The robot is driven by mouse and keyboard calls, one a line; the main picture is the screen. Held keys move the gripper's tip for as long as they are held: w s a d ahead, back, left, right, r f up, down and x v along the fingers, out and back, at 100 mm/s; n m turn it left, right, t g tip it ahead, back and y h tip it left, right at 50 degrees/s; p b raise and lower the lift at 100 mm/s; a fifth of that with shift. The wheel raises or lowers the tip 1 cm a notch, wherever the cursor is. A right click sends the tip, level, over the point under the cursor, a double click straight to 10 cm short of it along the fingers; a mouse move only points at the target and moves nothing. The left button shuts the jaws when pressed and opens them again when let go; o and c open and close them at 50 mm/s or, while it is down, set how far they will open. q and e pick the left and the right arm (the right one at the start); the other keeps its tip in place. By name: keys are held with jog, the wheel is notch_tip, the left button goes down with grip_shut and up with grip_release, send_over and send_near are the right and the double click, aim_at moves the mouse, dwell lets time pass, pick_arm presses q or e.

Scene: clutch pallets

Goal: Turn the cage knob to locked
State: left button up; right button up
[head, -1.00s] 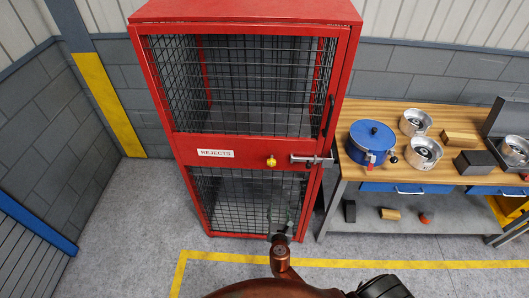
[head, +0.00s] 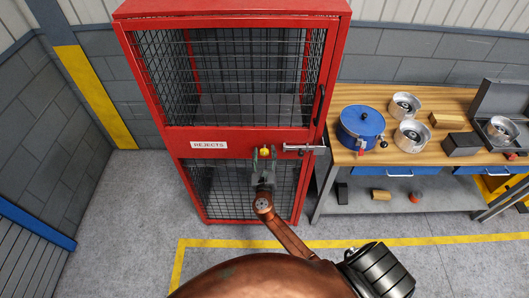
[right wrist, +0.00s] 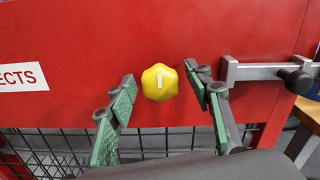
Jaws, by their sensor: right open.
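The red cage (head: 262,139) has mesh panels and a solid middle band with a "REJECTS" label (head: 209,145). The yellow cage knob (head: 265,150) sits on that band. In the right wrist view the knob (right wrist: 160,82) is faceted, with a white mark running close to upright. My right gripper (head: 264,157) is open in front of the knob. In the right wrist view its green-padded fingers (right wrist: 162,92) stand left and right of the knob, apart from it. My left gripper is not in view.
A grey sliding bolt (head: 304,149) lies right of the knob and shows close to the right finger in the wrist view (right wrist: 265,72). A wooden workbench (head: 350,157) with a blue pot (head: 361,127) and metal parts stands to the right.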

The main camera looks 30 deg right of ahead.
jog(key=shift+w+d, duration=0.1)
jog(key=shift+w, duration=0.05)
jog(key=shift+c, duration=0.4)
jog(key=c, duration=1.1)
